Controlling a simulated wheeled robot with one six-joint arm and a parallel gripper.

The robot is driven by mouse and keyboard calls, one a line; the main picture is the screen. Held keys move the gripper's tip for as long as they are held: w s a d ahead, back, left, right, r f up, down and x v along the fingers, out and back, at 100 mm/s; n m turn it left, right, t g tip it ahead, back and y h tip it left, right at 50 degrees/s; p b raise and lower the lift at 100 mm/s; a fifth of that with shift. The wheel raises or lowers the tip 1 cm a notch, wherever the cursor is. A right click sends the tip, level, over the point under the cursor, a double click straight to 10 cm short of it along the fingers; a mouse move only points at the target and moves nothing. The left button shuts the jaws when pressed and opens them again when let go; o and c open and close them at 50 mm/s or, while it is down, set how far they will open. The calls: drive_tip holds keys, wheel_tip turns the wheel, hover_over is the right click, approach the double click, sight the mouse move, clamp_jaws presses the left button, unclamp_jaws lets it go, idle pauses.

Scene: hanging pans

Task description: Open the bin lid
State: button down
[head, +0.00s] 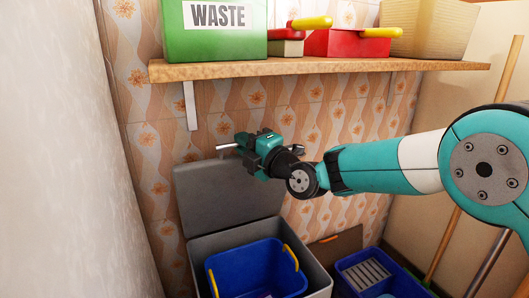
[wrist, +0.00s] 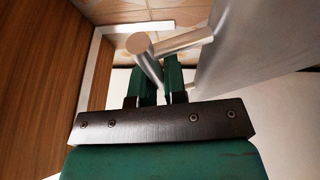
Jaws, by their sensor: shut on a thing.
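The grey bin (head: 318,279) stands on the floor in the head view, with its lid (head: 225,190) raised to near upright at the back. My gripper (head: 243,147) is at the lid's top edge, shut on the metal bar handle (head: 225,147). In the wrist view my gripper (wrist: 160,78) has its two green fingers around the handle (wrist: 183,42), and the lid (wrist: 255,50) shows as a grey panel at the right. The bin's opening is uncovered. A blue bucket (head: 245,268) with yellow handles sits inside it.
A wooden shelf (head: 330,66) runs above my gripper and bears a green WASTE box (head: 190,45), a red toolbox (head: 345,43) and a beige basket (head: 430,30). A blue crate (head: 345,270) stands right of the bin. A wall bracket (head: 190,105) is close above the lid.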

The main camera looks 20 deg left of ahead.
drive_tip(key=shift+s+d, duration=0.1)
drive_tip(key=shift+s, duration=0.05)
drive_tip(key=c, duration=1.2)
unclamp_jaws()
drive_tip(key=b+v, duration=0.4)
drive_tip(key=v, duration=1.3)
drive_tip(key=shift+d, duration=0.2)
